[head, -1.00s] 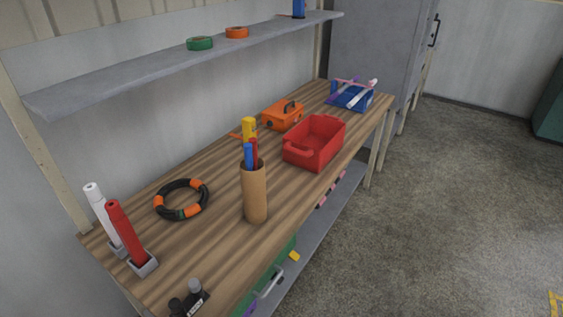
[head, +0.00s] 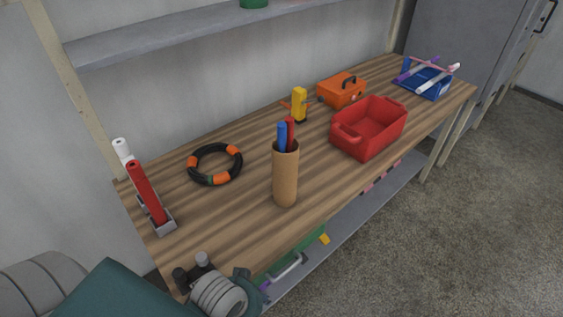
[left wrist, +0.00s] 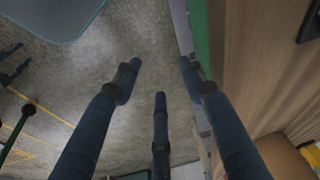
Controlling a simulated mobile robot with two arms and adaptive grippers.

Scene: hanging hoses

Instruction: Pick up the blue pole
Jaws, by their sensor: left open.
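A blue pole (head: 282,137) stands upright in a brown cylindrical holder (head: 285,182) near the front edge of the wooden workbench, beside a red pole (head: 291,128). Only its upper end shows; the holder hides the rest. My left gripper's dark blue fingers are spread open and empty in the left wrist view (left wrist: 160,85), above the floor beside the bench edge. In the head view my left arm is low at the left, in front of the bench and apart from the holder. My right gripper is not in view.
On the bench (head: 240,215) are a black-orange ring (head: 215,181), a red and a white tube in a grey stand (head: 165,224), a red bin (head: 370,133), an orange case (head: 341,92), a yellow tool (head: 299,104) and a blue tray (head: 422,86). A shelf (head: 170,40) hangs above.

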